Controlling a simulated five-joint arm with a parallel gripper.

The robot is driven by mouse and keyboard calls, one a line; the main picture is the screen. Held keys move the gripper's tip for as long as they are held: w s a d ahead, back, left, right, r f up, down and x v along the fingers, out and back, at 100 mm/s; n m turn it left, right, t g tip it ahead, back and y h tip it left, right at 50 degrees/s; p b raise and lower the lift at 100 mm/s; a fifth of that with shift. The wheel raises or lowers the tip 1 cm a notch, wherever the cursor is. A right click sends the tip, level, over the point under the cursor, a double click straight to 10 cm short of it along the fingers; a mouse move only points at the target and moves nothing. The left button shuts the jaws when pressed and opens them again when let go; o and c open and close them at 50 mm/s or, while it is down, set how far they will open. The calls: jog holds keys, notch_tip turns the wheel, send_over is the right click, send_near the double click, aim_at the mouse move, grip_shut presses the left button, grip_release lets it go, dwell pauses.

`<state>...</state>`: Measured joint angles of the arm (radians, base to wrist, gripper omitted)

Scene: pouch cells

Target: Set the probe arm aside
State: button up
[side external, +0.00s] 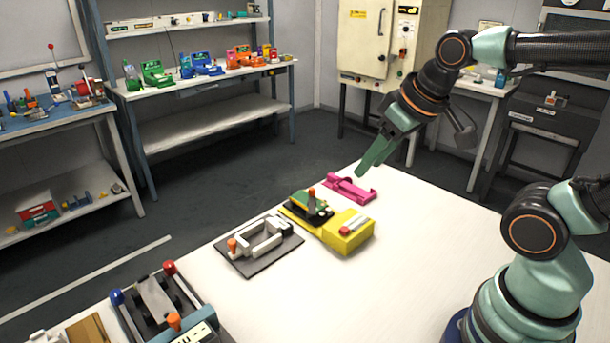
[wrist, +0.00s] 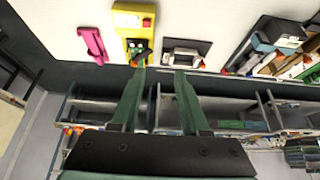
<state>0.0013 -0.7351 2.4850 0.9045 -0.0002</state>
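A magenta bracket-like piece (side external: 350,189) lies flat near the far edge of the white table; it also shows in the wrist view (wrist: 93,44). Beside it is a yellow tester (side external: 347,232) with a red button, bearing a green and black part (side external: 308,205) with an orange knob; the tester also shows in the wrist view (wrist: 133,17). I cannot tell for certain which piece is the probe arm. My gripper (side external: 361,174) is open and empty, above the table's far side near the magenta piece. In the wrist view its green fingers (wrist: 159,73) stand apart with nothing between them.
A dark plate with a white frame (side external: 263,245) sits left of the tester. A fixture with blue and red knobs (side external: 160,300) stands at the near left. The white table (side external: 420,240) is clear right of the tester. Shelves (side external: 215,110) stand behind, across a floor gap.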

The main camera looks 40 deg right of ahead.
jog(key=w+d+r+g, duration=0.2)
jog(key=w, duration=0.4)
jog(key=m+g, duration=0.1)
jog(key=g, duration=0.3)
send_over(312, 189)
notch_tip(312, 189, down, 9)
notch_tip(312, 189, down, 12)
jog(key=shift+r, duration=0.2)
grip_shut()
jog(key=shift+r, duration=0.1)
dwell(0.8)
